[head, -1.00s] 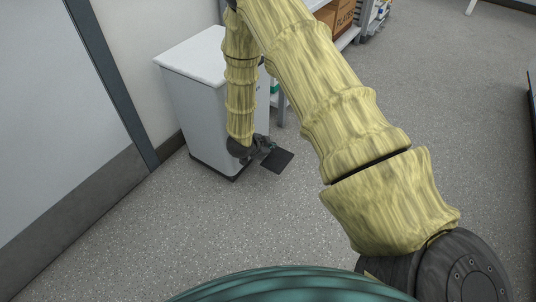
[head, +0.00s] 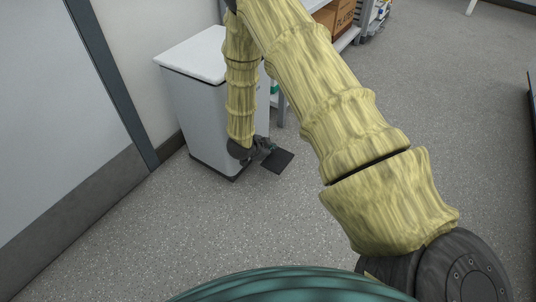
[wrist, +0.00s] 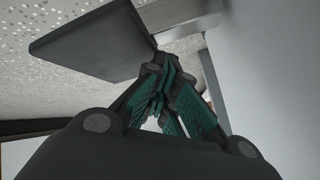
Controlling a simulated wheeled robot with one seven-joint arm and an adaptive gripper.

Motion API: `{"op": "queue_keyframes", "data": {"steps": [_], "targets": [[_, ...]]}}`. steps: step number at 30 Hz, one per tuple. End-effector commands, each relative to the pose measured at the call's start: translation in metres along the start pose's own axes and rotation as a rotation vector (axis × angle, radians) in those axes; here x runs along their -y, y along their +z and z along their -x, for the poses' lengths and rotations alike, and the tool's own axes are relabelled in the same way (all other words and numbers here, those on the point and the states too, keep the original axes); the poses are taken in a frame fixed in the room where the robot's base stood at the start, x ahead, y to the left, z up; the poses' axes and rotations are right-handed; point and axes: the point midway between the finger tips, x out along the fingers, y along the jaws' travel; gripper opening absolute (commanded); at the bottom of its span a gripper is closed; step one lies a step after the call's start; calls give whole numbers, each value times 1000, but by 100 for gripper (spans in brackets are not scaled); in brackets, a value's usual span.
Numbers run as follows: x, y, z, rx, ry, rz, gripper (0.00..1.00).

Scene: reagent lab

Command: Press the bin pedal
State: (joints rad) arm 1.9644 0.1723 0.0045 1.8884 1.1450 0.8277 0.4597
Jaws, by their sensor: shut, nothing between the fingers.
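The white bin (head: 188,88) stands against the wall, and its lid (head: 195,55) is closed. Its dark flat pedal (head: 278,161) sticks out low at the front, just above the floor. My gripper (head: 268,146) is down beside the bin's front, at the pedal's inner end. In the wrist view the pedal (wrist: 95,42) fills the upper left, and the fingertips of my gripper (wrist: 165,65) are shut and empty near its edge. I cannot tell whether the fingertips touch the pedal. My arm hides part of the bin's front.
A shelf unit with a cardboard box (head: 339,17) stands behind the bin. A wall with a dark skirting (head: 75,210) runs along the left. The speckled floor (head: 220,230) in front and to the right is clear.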

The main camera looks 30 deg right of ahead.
Motion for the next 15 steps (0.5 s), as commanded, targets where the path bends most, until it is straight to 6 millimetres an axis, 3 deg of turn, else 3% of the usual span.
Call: {"op": "queue_keyframes", "data": {"steps": [15], "targets": [[-6,4,-5,1,5,2,0]]}}
